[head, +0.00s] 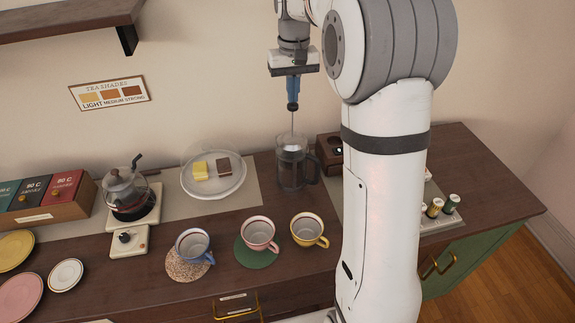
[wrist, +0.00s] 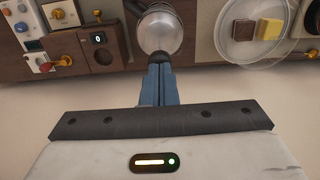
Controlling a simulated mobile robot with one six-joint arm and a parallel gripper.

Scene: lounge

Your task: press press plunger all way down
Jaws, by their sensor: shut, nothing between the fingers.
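The glass press (head: 292,166) stands on the counter against the wall, with a thin plunger rod and a dark knob (head: 292,106) rising well above its lid. My gripper (head: 292,92) is shut with its blue fingers pointing down right above the knob; the tips look to be at or just touching it, and I cannot tell which. In the wrist view the shut fingers (wrist: 160,75) point at the round metal lid (wrist: 160,33) of the press.
A glass-covered plate with two cakes (head: 213,175) stands left of the press, and a dark wooden box (head: 329,152) stands close on its right. Three cups, including a pink cup (head: 260,233), sit in front. A kettle (head: 127,192) stands further left.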

